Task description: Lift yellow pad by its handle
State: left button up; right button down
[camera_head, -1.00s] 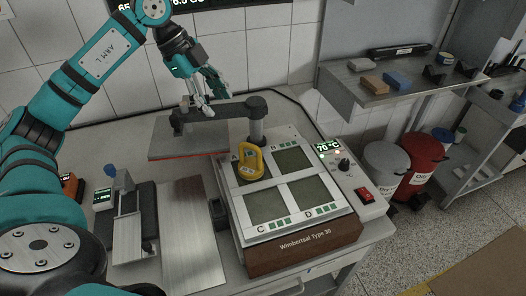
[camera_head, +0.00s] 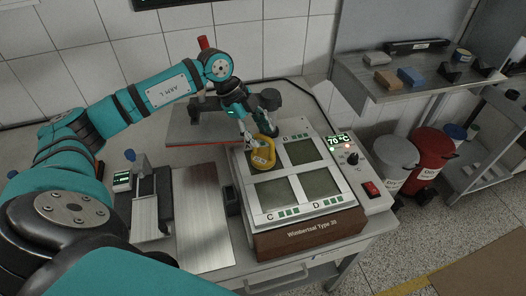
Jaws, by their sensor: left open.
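The yellow pad (camera_head: 263,160) with its upright loop handle sits on the upper left square, A, of the white four-square plate (camera_head: 297,192) on the brown machine marked "Wimbertsal Type 30". My left gripper (camera_head: 254,139) is open, pointing down at the top of the pad's handle. Its fingers overlap the handle's upper left part in the picture; whether they touch it or stand around it I cannot tell. The top of the handle is partly hidden by the fingers. My right gripper does not show.
A flat press plate (camera_head: 190,128) on a swing arm lies behind the pad, close to my left wrist. The control box (camera_head: 352,161) reading 70 °C stands at the right. A metal sheet (camera_head: 203,220) and a slide device (camera_head: 150,207) lie at the left.

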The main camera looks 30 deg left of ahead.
aim_at(262, 136)
pick_arm(q)
jog(key=shift+p+x, duration=0.3)
jog(key=shift+x, duration=0.95)
jog(key=shift+w+d+f, duration=0.15)
jog(key=shift+w, duration=0.1)
grip_shut()
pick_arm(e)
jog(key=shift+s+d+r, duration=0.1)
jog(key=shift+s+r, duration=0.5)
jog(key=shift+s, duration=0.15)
